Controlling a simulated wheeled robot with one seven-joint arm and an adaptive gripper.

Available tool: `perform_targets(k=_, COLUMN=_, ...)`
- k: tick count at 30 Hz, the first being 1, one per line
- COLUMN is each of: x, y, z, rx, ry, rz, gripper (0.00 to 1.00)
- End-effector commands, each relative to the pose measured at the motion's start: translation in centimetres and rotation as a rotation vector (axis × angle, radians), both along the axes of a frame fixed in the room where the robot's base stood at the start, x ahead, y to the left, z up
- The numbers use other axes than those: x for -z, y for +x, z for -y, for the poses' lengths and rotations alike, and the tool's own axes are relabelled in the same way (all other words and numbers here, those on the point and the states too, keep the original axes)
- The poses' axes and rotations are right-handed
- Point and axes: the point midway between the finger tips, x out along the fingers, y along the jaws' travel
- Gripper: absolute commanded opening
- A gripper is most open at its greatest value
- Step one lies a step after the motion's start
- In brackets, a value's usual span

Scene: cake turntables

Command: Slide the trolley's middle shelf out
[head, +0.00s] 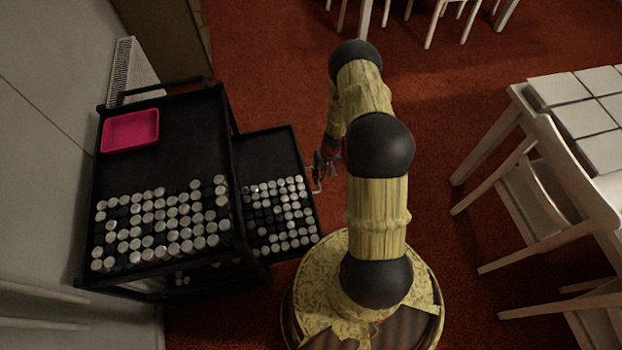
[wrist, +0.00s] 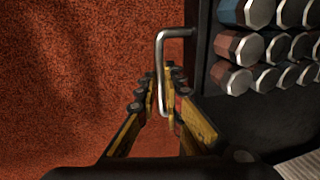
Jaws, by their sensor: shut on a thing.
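The black trolley (head: 180,110) stands at the left against the wall. A shelf below its top (head: 270,148) sticks out to the right of the trolley, with rows of small jars on its near part and bare black surface on its far part. My gripper (head: 318,172) is at the outer edge of this shelf. In the wrist view my gripper (wrist: 163,95) is shut on the shelf's metal handle (wrist: 160,60), a bent bar fixed to the shelf's edge. The lower shelves are mostly hidden under the top.
The trolley's top carries a pink tray (head: 130,131) and rows of jars (head: 160,225). A radiator (head: 122,75) is behind the trolley. A white chair (head: 550,185) and a tiled table (head: 575,95) stand at the right. Red carpet (head: 270,60) is clear beyond the shelf.

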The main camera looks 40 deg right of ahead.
Motion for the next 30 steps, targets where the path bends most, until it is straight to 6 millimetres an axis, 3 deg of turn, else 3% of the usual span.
perform_targets(k=11, x=0.08, y=-0.12, z=0.09, rx=0.0, ry=0.0, rz=-0.001, gripper=0.0)
perform_targets(k=12, x=0.08, y=-0.12, z=0.09, rx=0.0, ry=0.0, rz=-0.001, gripper=0.11)
perform_targets(k=21, x=0.03, y=-0.07, z=0.1, rx=0.0, ry=0.0, rz=-0.001, gripper=0.28)
perform_targets(k=30, x=-0.08, y=-0.04, z=0.13, rx=0.0, ry=0.0, rz=0.0, gripper=0.28)
